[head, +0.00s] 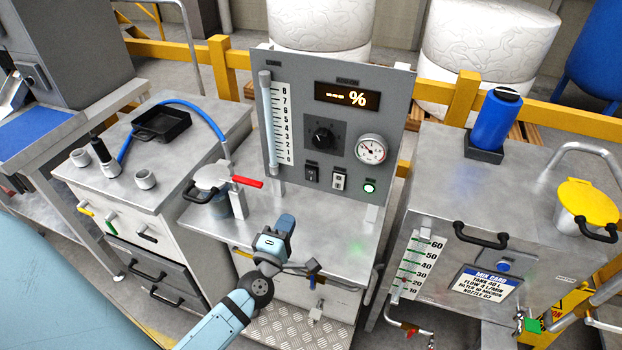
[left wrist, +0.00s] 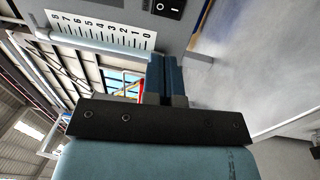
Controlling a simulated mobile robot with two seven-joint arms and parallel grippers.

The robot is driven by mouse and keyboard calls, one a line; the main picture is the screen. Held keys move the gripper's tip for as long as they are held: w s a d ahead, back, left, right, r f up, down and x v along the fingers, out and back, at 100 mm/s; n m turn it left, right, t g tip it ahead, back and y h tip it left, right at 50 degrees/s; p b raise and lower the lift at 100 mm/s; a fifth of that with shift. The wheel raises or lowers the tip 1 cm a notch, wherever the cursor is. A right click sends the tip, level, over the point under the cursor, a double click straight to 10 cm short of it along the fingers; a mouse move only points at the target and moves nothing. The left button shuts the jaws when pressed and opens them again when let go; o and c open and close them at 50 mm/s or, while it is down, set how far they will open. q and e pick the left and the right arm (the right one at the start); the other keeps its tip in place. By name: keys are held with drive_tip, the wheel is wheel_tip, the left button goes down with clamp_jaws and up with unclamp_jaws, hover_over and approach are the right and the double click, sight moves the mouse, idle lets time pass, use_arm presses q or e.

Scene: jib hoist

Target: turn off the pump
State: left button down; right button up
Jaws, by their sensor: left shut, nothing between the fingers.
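The grey control panel (head: 292,88) stands at the back of the steel bench. It carries a black rocker switch (head: 312,172), a second switch on a pale plate (head: 339,179) and a lit green lamp (head: 369,188). The rocker also shows at the top of the left wrist view (left wrist: 168,8); I cannot tell its position surely. My left gripper (head: 287,221) is shut and empty above the bench, in front of and below the switches, apart from them. Its fingers show together in the left wrist view (left wrist: 166,80). No pump is clearly identifiable. My right gripper is out of view.
The panel also has a knob (head: 322,136), a round gauge (head: 370,149) and a display (head: 346,96) reading dashes and %. A tank with a mix card (head: 487,284) stands right.

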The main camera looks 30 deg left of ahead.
sight(311, 172)
use_arm(q)
drive_tip(key=p+x, duration=0.2)
drive_tip(key=x, duration=1)
drive_tip(key=shift+w+r, duration=0.15)
drive_tip(key=shift+w, duration=0.15)
drive_tip(key=shift+x, duration=0.75)
drive_tip(key=shift+w, duration=0.2)
drive_tip(key=shift+r, duration=0.1)
drive_tip(key=shift+s+p, duration=0.1)
drive_tip(key=shift+p, duration=0.2)
